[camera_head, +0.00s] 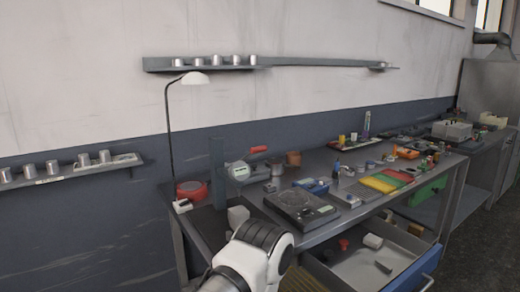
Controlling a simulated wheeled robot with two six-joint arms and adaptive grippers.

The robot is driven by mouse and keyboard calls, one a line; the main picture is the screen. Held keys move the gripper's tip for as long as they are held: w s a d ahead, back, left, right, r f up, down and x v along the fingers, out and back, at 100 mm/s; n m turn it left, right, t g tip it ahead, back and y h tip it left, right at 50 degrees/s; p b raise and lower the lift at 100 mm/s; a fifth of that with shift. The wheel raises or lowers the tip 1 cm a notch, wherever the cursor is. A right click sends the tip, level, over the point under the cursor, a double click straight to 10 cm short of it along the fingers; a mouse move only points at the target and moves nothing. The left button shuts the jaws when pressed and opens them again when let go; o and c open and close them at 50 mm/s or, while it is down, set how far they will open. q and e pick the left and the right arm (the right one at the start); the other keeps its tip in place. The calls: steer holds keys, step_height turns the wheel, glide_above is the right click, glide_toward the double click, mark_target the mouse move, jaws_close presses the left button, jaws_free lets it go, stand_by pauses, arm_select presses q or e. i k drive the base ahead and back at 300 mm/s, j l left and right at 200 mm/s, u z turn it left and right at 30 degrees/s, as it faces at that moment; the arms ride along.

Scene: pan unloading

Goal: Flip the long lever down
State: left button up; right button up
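A red-handled lever (258,149) sticks out to the right, roughly level, above a grey device with a round face (240,171) at the back left of the workbench. It is the only lever-like part I can make out; whether it is the long lever I cannot tell for sure. A dark upright post (217,165) stands just left of the device. One white arm of mine rises from the bottom edge, in front of the bench and below the device. Neither gripper can be made out.
The workbench (323,157) holds a dark flat instrument (301,207), a blue box (311,186), coloured trays (380,183) and small bottles. An open drawer (350,268) juts out at the front right. A lamp (193,79) and a red round item (191,190) stand at the left end.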

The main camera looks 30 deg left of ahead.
mark_target(262, 148)
steer(key=j, duration=0.85)
steer(key=i+j, duration=0.1)
steer(key=j, duration=0.8)
steer(key=i+z, duration=0.05)
